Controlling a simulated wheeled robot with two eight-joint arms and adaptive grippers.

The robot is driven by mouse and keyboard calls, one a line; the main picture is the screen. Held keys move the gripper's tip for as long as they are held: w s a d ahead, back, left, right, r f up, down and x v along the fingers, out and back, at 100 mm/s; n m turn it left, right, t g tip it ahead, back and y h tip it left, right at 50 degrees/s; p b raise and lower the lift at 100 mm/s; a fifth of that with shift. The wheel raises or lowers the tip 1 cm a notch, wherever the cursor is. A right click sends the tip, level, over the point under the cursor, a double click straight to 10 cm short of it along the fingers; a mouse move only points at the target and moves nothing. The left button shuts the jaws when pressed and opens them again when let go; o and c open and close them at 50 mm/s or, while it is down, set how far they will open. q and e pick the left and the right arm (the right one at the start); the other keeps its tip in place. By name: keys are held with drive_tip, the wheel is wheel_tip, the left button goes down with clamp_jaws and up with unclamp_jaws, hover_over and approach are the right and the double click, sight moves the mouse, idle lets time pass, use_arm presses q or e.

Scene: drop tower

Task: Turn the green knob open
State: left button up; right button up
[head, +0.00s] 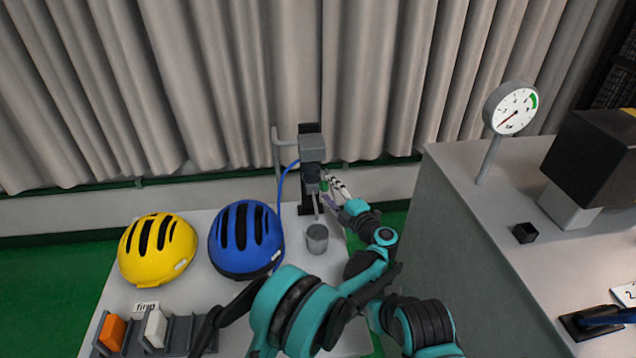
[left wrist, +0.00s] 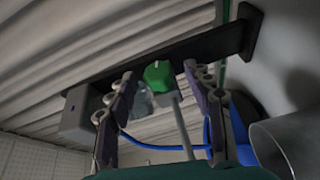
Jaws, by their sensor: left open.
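In the left wrist view the green knob (left wrist: 158,73) shows between the two fingers of my left gripper (left wrist: 160,82). The fingers are apart, with a visible gap on both sides of the knob. In the head view my left gripper (head: 334,193) is at the knob from the right, partly overlapping it. Whether a fingertip touches it I cannot tell. A thin rod hangs below the knob. My right gripper is not in view.
A grey metal cup (head: 317,240) stands below the fitting. A blue helmet (head: 245,238) and a yellow helmet (head: 157,250) lie to the left, with a blue hose (head: 280,205) close by. A gauge (head: 511,108) stands on the grey counter (head: 470,165) at right.

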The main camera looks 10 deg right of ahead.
use_arm(q)
drive_tip(key=shift+w, duration=0.2)
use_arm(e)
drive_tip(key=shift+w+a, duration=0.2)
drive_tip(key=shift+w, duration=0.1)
use_arm(q)
drive_tip(key=shift+r, duration=0.1)
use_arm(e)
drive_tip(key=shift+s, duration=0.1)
use_arm(q)
drive_tip(key=c, duration=1.1)
drive_tip(key=shift+c, duration=0.2)
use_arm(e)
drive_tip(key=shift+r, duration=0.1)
